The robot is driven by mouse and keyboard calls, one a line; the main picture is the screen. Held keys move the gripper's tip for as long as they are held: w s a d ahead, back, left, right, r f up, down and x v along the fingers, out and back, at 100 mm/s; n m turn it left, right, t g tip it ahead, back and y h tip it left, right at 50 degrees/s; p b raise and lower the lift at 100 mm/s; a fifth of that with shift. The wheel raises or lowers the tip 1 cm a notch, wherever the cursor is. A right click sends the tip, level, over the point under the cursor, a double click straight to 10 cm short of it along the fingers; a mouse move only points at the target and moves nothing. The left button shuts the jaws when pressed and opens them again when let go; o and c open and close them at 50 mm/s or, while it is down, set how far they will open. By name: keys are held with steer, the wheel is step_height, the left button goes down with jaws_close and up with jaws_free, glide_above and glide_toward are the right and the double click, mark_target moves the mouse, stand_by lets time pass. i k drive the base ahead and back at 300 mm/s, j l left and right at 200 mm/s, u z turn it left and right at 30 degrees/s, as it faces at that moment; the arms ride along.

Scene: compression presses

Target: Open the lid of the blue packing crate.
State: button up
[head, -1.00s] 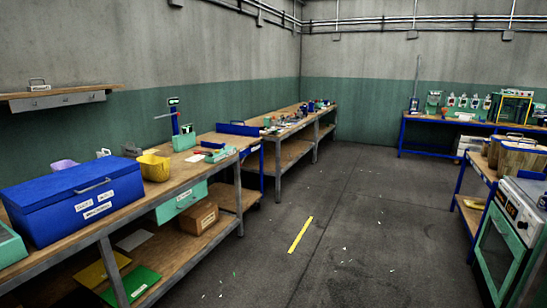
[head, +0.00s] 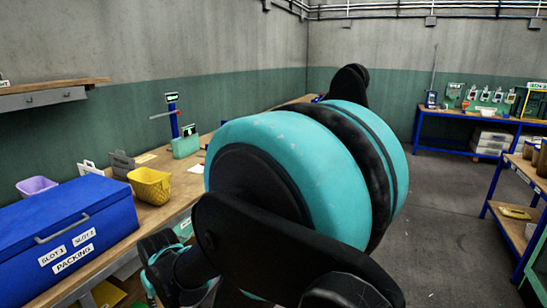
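The blue packing crate (head: 100,212) sits on the wooden workbench at the lower left of the head view, cut off by the left edge. Its lid looks closed. A grey bar handle (head: 62,229) is on the front side, above white labels reading SLOT 1, SLOT 2 and PACKING. My arm fills the middle of the view. The black and teal end part, which looks like my gripper (head: 163,262), is low in front of the bench, right of the crate and apart from it. Its fingers are not clear enough to tell open from shut.
A scale with a blue post (head: 174,125) stands farther back. A wooden shelf (head: 50,89) is on the left wall. The floor (head: 440,190) at right is open.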

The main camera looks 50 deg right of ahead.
mark_target(41, 218)
steer(key=i+l+z, duration=0.2)
steer(key=i+l, duration=0.5)
steer(key=l, duration=0.25)
steer(key=i+l+z, duration=0.15)
steer(key=i+l, duration=0.6)
steer(key=l, duration=0.15)
steer(key=i+l+u, duration=0.2)
steer(key=l, duration=0.4)
steer(key=l+u, duration=0.25)
steer(key=l, duration=0.35)
steer(key=l+u, duration=0.1)
steer(key=u, duration=1.95)
steer(key=j, duration=0.1)
